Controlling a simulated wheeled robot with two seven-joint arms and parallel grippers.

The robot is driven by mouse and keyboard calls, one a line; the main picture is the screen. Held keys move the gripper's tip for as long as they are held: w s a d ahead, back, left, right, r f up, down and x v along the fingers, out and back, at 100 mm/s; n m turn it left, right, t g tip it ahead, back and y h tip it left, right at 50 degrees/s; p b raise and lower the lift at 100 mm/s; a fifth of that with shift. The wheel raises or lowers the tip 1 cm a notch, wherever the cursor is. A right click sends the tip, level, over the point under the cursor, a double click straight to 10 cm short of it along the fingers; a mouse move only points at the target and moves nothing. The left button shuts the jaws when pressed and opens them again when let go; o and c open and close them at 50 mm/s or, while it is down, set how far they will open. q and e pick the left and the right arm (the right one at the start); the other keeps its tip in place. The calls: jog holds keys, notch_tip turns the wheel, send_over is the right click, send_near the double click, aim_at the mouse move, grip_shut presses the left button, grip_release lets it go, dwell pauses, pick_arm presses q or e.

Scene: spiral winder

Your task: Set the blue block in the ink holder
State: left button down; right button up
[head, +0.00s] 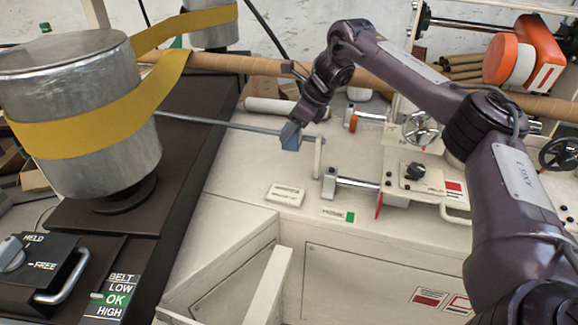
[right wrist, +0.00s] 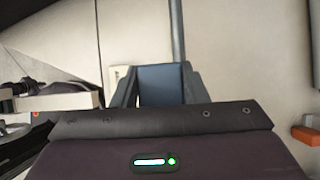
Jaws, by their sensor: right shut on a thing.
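The blue block (head: 291,136) is held at the tip of my right gripper (head: 297,122) in the head view, over the pale machine top, near a long grey rod. In the right wrist view the blue block (right wrist: 161,84) sits between the two dark fingers of my right gripper (right wrist: 158,88), which are shut on it. Whether the block touches the rod or the surface below is unclear. I cannot make out an ink holder for certain in either view. My left gripper is not in view.
The grey rod (head: 225,124) runs close by the block to an upright pale plate (head: 318,157). A flat pale piece (head: 285,194) lies on the machine top. A large metal drum (head: 75,100) with a yellow belt stands at left. A handwheel (head: 420,129) stands at right.

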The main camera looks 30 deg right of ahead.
notch_tip(320, 180, down, 10)
jog(key=shift+f, duration=0.1)
dwell(0.4)
jog(key=shift+s, duration=0.1)
jog(key=o, duration=1)
jog(key=v, duration=1.2)
